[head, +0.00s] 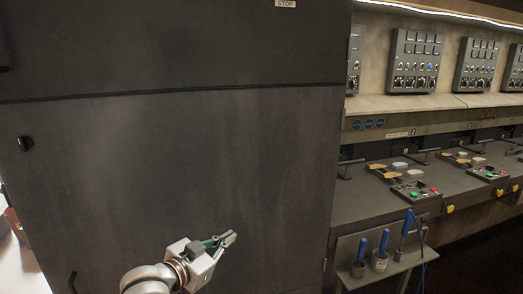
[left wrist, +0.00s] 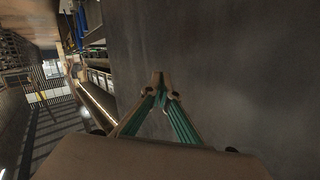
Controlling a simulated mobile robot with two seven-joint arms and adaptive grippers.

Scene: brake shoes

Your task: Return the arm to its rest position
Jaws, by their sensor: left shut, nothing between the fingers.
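My left gripper (head: 229,239) is in the lower middle of the head view, in front of a large dark grey cabinet (head: 170,150). Its fingers are shut with nothing between them. In the left wrist view the closed fingertips (left wrist: 158,78) meet in front of the same dark surface (left wrist: 235,75). From these views I cannot tell how far the fingertips are from the cabinet. My right gripper is not in view.
On the right a long grey workbench (head: 375,203) carries small control boxes (head: 416,192) and fixtures. A small side shelf (head: 395,266) holds several blue-handled tools (head: 361,250). Control panels (head: 414,60) stand above. A dark handle (head: 72,282) is low on the cabinet.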

